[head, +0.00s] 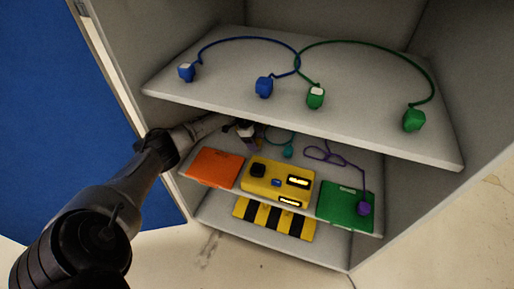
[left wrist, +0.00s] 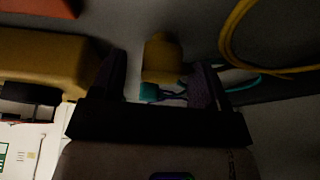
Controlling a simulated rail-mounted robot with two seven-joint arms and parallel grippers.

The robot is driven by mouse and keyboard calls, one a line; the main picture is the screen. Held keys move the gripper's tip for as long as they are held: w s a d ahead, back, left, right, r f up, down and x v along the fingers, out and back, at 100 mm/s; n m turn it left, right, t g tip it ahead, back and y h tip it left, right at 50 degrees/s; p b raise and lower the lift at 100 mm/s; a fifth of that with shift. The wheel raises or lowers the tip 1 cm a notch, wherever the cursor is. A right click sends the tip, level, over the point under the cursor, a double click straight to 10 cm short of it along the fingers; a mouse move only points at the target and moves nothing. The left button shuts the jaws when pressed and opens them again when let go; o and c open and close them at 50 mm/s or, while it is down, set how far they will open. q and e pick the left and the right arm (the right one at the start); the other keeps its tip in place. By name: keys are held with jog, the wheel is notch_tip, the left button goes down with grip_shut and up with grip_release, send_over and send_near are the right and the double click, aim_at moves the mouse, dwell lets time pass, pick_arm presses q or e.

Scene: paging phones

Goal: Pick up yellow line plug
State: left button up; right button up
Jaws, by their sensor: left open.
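The yellow line plug (left wrist: 162,58) shows in the left wrist view as a blocky yellow piece between the two dark fingers of my left gripper (left wrist: 162,66). The fingers are open, with a gap on each side of the plug. A yellow cord (left wrist: 234,38) curves at the upper right of that view. In the head view my left gripper (head: 245,131) reaches in under the upper shelf, above the middle shelf, and I cannot make out the yellow plug clearly there. My right gripper is not in view.
Blue plugs (head: 264,87) and green plugs (head: 315,97) stand on the upper shelf (head: 360,85). The middle shelf holds an orange book (head: 215,168), a yellow phone box (head: 270,184), a green book (head: 343,208), a teal plug (head: 288,151) and a purple plug (head: 365,208).

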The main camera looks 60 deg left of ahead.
pick_arm(q)
jog(key=c, duration=1)
